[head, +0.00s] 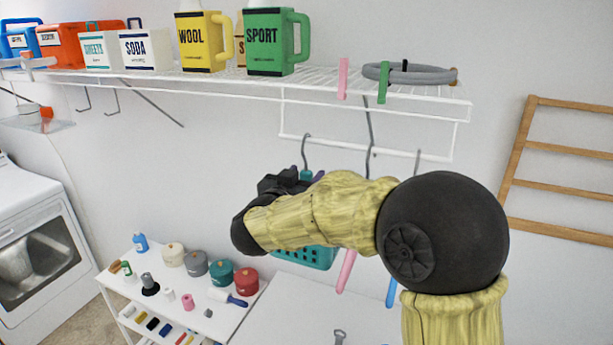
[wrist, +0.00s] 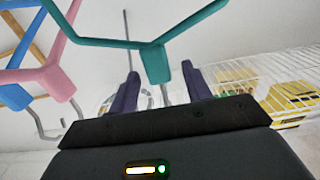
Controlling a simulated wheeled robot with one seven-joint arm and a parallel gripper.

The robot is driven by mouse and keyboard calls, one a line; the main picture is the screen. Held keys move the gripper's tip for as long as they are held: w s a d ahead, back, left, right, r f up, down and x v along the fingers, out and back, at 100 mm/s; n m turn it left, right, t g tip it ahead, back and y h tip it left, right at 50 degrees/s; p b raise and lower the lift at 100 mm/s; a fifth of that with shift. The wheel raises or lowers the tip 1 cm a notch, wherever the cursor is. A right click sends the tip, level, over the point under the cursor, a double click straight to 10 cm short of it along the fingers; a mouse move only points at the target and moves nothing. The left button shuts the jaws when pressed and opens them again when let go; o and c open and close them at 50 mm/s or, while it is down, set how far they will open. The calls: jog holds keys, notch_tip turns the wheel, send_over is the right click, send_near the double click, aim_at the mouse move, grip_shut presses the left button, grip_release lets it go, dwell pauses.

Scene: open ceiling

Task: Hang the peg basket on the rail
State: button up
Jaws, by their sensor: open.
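The teal peg basket (head: 305,258) is in the head view, mostly hidden behind my arm. Its grey hook (head: 306,150) reaches up to the white rail (head: 345,146) and appears to curl over it; the exact contact is too small to tell. In the wrist view the teal frame of the basket (wrist: 155,60) comes down to a neck between my purple fingers. My gripper (wrist: 160,82) is open, one finger on each side of that neck, with gaps visible. In the head view my gripper (head: 306,176) is just below the rail.
A pink hanger (head: 346,272) and a blue hanger (head: 391,291) hang close right of the basket. The wire shelf (head: 330,88) above holds several boxes and a grey coil (head: 410,74). A white table (head: 225,318) with jars stands below left.

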jog(key=b+v, duration=0.5)
jog(key=v, duration=1)
jog(key=shift+s, duration=0.3)
